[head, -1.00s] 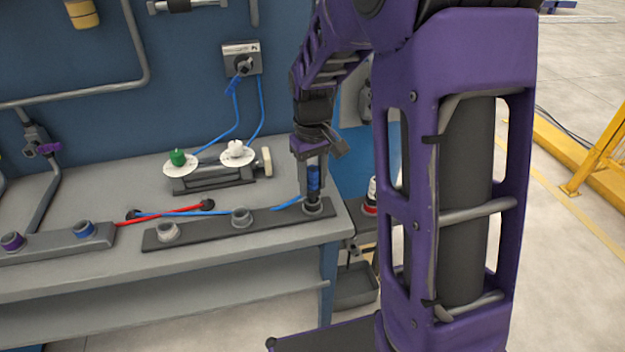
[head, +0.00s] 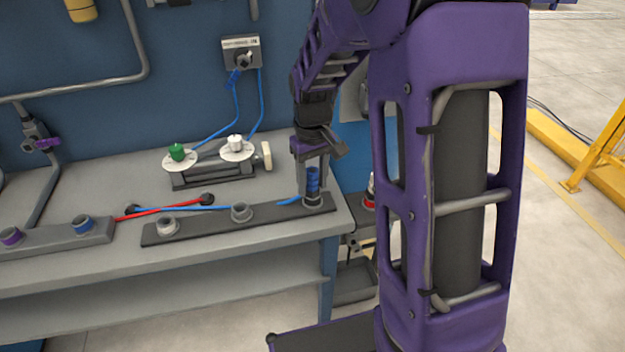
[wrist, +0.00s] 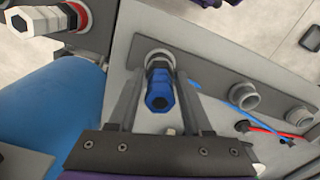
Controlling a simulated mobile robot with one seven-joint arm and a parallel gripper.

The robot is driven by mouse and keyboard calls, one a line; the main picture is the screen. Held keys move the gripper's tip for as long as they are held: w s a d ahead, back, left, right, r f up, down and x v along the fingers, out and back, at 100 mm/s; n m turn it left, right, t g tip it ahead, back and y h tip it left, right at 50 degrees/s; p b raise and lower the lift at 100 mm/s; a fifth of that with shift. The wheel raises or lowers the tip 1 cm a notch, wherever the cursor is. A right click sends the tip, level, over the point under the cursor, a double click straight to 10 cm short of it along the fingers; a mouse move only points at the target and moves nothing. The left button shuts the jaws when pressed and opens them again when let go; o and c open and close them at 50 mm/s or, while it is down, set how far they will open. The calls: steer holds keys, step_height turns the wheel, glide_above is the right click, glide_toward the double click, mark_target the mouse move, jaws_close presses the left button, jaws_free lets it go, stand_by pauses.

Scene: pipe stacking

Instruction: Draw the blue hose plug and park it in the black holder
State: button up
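The blue hose plug (head: 313,180) stands upright in the right-end socket of the black holder (head: 190,228), a long dark strip along the table's front. In the wrist view the plug (wrist: 159,90) shows end-on, seated at the holder's end socket. My gripper (head: 313,188) points down over it. Its two fingers (wrist: 160,78) stand one on each side of the plug, with narrow gaps visible, so it looks open around it. The holder's other two sockets (head: 241,212) (head: 167,226) are empty. A blue hose (head: 288,203) runs left from the plug.
A grey strip (head: 55,240) with purple-ringed and blue-ringed sockets lies to the left. A red hose (head: 160,211) crosses behind the holder. A valve fixture (head: 215,172) stands further back. A white-and-red fitting (wrist: 45,20) sits beside the table's right end.

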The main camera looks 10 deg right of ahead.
steer(key=o, duration=0.3)
steer(key=shift+o, duration=0.2)
